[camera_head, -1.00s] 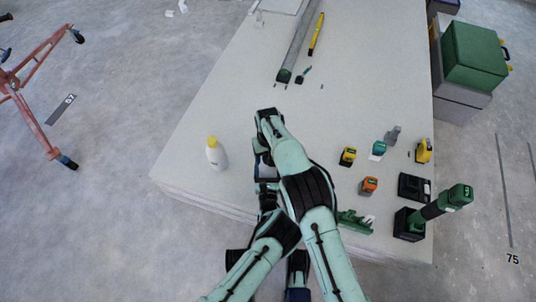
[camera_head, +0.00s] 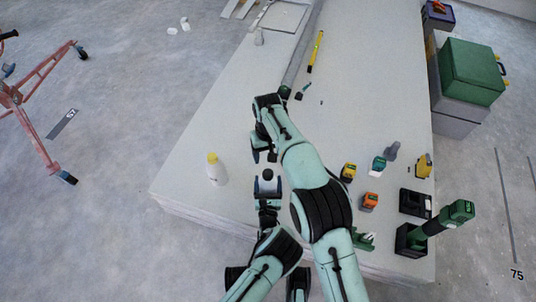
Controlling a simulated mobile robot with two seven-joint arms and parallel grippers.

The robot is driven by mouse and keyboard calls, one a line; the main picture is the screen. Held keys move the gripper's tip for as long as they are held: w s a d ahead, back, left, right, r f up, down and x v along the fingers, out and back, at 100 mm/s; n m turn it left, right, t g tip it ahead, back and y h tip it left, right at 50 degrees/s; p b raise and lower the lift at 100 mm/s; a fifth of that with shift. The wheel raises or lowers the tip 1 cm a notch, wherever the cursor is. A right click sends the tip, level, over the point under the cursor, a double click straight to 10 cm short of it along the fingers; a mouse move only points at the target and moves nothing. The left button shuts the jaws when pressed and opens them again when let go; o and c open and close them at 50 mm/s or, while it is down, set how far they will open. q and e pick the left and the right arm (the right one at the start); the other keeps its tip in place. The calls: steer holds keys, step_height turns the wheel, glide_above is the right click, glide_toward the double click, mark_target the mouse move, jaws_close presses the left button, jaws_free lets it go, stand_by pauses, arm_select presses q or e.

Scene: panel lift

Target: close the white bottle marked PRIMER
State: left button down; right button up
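A white bottle with a yellow top (camera_head: 217,170) stands upright on the left part of the table; any lettering is too small to read. My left gripper (camera_head: 268,186) is right of it, near the table's front edge. Between its fingers is a small pale bottle-like thing with a dark round top (camera_head: 268,175); its marking cannot be read, and the fingers hide much of it. My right gripper (camera_head: 263,153) is just beyond, fingers pointing toward the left gripper. Its fingers look apart, with no thing visible between them.
Small power tools and batteries, among them a yellow one (camera_head: 348,172) and an orange one (camera_head: 369,201), stand at the right of the table (camera_head: 205,130). A yellow level (camera_head: 316,52) lies at the back. The table's left middle is clear.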

arm_select(q)
jaws_free()
steer(key=shift+s, duration=0.1)
steer(key=s+p, duration=0.3)
steer(key=s, duration=1)
steer(key=shift+s+p, duration=0.15)
steer(key=shift+p, duration=0.15)
